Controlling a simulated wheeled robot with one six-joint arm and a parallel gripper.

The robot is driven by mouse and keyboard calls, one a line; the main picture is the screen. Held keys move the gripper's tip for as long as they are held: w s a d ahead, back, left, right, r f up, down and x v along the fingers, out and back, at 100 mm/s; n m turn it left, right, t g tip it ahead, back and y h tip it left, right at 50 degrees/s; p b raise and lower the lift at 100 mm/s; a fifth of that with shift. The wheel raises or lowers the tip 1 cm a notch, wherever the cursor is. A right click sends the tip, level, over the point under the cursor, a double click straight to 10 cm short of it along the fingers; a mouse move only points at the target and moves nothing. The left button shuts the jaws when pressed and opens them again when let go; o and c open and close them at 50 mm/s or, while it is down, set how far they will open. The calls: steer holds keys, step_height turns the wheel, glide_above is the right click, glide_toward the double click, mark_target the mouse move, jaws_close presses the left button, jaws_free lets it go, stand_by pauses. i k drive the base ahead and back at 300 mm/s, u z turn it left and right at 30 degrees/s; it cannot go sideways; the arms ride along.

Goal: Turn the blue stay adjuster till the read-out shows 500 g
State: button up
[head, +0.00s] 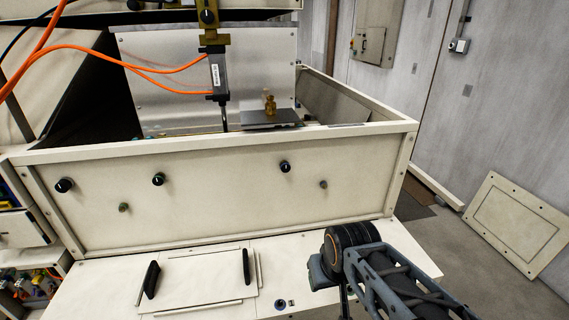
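Black knobs with small coloured marks sit on the cream front panel (220,205): one at the far left (65,185), one left of the middle with a greenish mark (158,179), and one right of the middle with a pale bluish mark (285,166). I cannot tell surely which is the blue stay adjuster. A brass weight (270,103) stands upright on a dark grey plate (262,118) behind the panel. No read-out with figures is legible. My arm reaches in from the lower right, in front of the panel; my gripper's fingers do not show.
A black-handled cover (200,277) lies on the ledge below the panel. A small blue-ringed fitting (280,303) is to its right. Orange cables (130,52) run to a hanging grey cylinder (218,75). A loose cream plate (516,224) leans at right; floor between is clear.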

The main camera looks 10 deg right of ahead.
mark_target(286, 167)
steer(key=u, duration=3.7)
steer(key=k, duration=0.8)
steer(key=z, duration=1.75)
